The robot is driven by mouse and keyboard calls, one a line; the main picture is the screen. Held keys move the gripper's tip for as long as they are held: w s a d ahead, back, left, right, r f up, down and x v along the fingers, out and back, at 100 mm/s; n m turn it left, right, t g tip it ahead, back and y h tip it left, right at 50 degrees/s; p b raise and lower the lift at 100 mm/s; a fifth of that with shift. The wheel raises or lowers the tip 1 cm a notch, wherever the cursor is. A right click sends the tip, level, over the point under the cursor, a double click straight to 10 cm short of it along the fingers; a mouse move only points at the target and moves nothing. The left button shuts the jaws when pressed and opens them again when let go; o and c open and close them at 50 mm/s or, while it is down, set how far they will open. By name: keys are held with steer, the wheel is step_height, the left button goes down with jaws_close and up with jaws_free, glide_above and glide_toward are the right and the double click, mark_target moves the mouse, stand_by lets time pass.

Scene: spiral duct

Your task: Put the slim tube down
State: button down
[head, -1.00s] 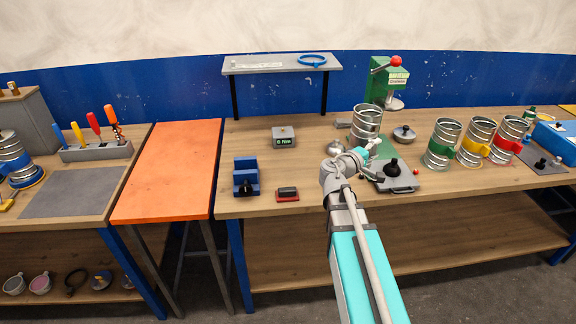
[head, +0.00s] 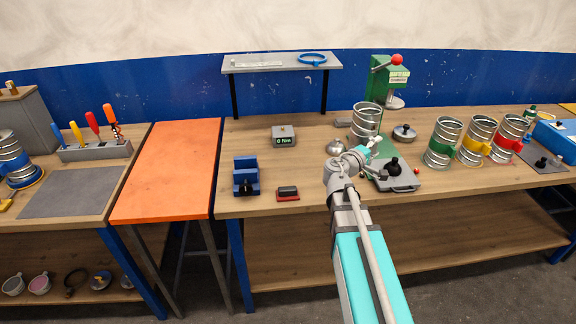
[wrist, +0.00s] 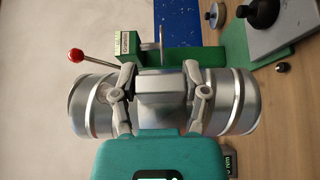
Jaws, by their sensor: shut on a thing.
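The slim tube (head: 366,119) is a bare, shiny metal spiral duct piece, upright over the middle-right of the bench in the head view. In the wrist view the tube (wrist: 235,102) lies across the picture, with my gripper (wrist: 162,98) in front of its middle. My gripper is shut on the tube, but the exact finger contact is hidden. In the head view my gripper (head: 358,153) reaches the tube's lower front and hides part of it. I cannot tell whether the tube's lower end touches the bench.
A green press (head: 384,80) with a red knob stands just behind the tube. A grey plate (head: 398,180) with a black knob lies to the front right. Several banded tubes (head: 442,142) stand further right.

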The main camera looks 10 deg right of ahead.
steer(key=w+a+f+n+t+y+b, duration=0.1)
steer(key=w+a+n+t+y, duration=0.2)
steer(key=a, duration=0.6)
steer(key=w+a+f+n+t+y+b, duration=0.1)
steer(key=w+a+n+t+y, duration=0.2)
steer(key=w+a+y, duration=0.2)
steer(key=w+a, duration=0.1)
steer(key=a, duration=0.2)
steer(key=shift+a+f+n, duration=0.15)
steer(key=shift+a+n, duration=0.2)
steer(key=shift+n, duration=0.05)
steer(key=shift+w, duration=0.1)
steer(key=w+f+b, duration=0.9)
steer(key=w, duration=0.4)
steer(key=shift+w+f, duration=0.1)
